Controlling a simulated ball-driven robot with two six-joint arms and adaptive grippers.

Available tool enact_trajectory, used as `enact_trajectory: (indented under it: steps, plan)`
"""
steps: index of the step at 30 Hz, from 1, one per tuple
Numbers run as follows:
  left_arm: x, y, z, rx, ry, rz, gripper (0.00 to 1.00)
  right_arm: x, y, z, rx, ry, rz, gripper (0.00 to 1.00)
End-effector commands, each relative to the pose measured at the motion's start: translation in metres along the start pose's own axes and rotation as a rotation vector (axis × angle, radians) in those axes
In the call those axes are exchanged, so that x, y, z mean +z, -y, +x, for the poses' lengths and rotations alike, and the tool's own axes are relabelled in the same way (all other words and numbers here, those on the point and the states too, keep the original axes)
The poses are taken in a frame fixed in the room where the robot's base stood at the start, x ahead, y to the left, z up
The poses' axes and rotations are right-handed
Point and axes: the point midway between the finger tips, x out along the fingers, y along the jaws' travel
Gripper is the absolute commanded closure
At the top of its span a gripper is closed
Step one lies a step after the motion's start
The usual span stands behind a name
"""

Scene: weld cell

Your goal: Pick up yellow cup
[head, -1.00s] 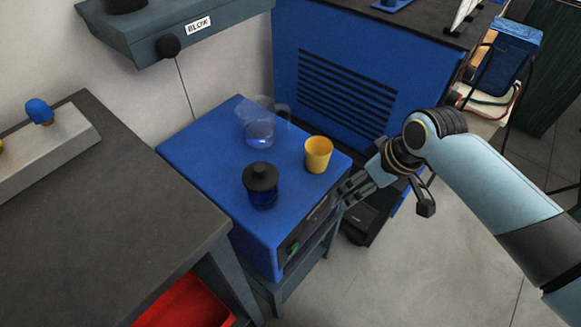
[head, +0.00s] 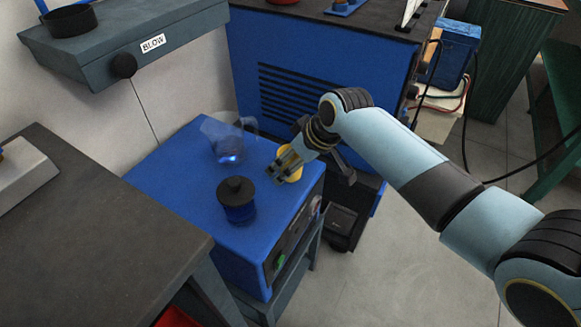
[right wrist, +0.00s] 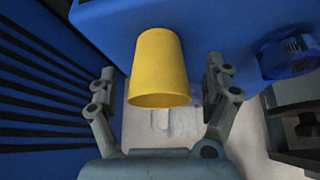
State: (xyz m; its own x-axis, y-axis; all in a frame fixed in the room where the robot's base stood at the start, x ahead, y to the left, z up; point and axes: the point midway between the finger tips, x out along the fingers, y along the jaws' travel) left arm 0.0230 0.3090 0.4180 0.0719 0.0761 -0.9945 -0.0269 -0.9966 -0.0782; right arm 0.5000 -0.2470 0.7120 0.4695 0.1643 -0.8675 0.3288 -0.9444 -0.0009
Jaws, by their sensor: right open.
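The yellow cup (head: 291,174) stands on top of the blue machine, partly hidden behind my right gripper in the head view. In the right wrist view the yellow cup (right wrist: 159,68) shows between the two open fingers, with a gap on both sides. My right gripper (head: 277,174) is open and at the cup; its fingertips (right wrist: 160,78) lie to either side of it in the wrist view. I cannot tell whether a finger touches the cup. My left gripper is not in view.
On the blue machine (head: 172,190) stand a clear jug (head: 228,140) behind the cup and a dark blue jar with a black lid (head: 237,203) in front. A dark workbench (head: 100,240) is at the left. A slatted blue cabinet (head: 330,90) stands behind.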

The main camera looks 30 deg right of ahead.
Motion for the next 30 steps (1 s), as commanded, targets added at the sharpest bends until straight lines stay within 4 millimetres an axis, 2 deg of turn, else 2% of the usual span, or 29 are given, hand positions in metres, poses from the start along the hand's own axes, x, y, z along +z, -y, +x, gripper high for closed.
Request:
enact_trajectory:
  steps: [3,10,24,30]
  plan:
    - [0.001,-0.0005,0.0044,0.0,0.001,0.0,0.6,0.0007,-0.0004,0.0119,0.001,0.001,-0.001,0.16]
    - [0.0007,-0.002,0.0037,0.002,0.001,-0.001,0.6,0.0,-0.0005,0.0124,0.001,0.0,-0.001,0.16]
    - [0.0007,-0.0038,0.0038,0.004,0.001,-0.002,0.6,0.0004,-0.0005,0.0122,0.001,0.001,-0.001,0.76]
    - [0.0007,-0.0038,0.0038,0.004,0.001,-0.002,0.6,0.0004,-0.0004,0.0122,0.001,0.001,-0.001,0.77]
